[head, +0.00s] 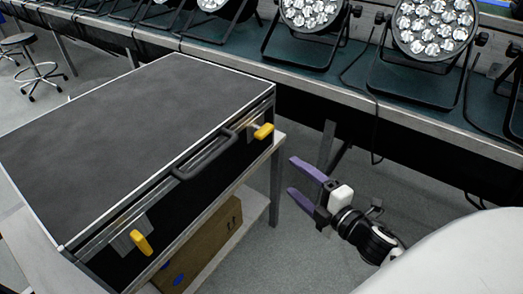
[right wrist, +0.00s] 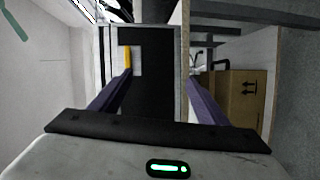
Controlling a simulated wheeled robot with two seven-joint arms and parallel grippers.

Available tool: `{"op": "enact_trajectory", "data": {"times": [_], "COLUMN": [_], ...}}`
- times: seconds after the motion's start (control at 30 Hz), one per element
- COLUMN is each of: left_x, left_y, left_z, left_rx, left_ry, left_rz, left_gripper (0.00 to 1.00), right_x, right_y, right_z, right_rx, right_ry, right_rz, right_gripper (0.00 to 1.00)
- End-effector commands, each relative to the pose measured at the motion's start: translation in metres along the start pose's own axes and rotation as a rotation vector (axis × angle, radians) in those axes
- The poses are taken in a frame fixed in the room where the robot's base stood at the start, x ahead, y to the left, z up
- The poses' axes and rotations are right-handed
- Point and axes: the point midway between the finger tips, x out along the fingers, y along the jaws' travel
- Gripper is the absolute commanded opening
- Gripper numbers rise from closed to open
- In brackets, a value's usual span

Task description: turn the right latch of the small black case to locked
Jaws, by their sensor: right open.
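The small black case (head: 130,110) lies flat on a table, with a dark handle (head: 205,155) on its front side. Its right latch (head: 263,131) is a yellow lever near the right end of that side, lying roughly along the case's edge. The left latch (head: 141,242) is also yellow and slants down, at a different angle. My right gripper (head: 291,176) is open and empty, with purple fingers pointing at the case, apart from it. In the right wrist view a yellow latch (right wrist: 127,58) shows near the left fingertip of the gripper (right wrist: 160,78). My left gripper is not in view.
A cardboard box (head: 205,245) sits on the shelf under the case; it also shows in the right wrist view (right wrist: 240,98). A long bench with several par cans (head: 435,25) runs along the back. A stool (head: 38,70) stands at the far left. Floor around my right gripper is clear.

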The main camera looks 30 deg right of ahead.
Motion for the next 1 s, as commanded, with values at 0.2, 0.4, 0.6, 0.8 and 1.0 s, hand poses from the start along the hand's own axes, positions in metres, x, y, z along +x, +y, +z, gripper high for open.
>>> {"op": "enact_trajectory", "data": {"times": [0.2, 0.4, 0.6, 0.8, 1.0], "left_x": [0.043, 0.05, 0.048, 0.048, 0.047], "left_y": [0.002, 0.006, 0.007, 0.007, 0.006], "left_z": [0.033, 0.037, 0.036, 0.035, 0.035], "left_rx": [-0.015, -0.018, -0.018, -0.019, -0.02], "left_ry": [0.004, 0.003, 0.002, 0.002, 0.006], "left_rz": [0.036, 0.054, 0.057, 0.056, 0.054], "left_gripper": [0.0, 0.0, 0.0, 0.0, 0.0], "right_x": [0.028, 0.029, 0.044, 0.078, 0.106], "right_y": [0.054, 0.068, 0.074, 0.079, 0.081], "right_z": [0.029, 0.037, 0.032, 0.019, 0.008], "right_rx": [-1.111, -1.615, -1.69, -1.687, -1.683], "right_ry": [0.146, 0.193, 0.201, 0.198, 0.197], "right_rz": [0.308, 0.383, 0.392, 0.392, 0.39], "right_gripper": [0.69, 0.69, 0.69, 0.69, 0.69]}}
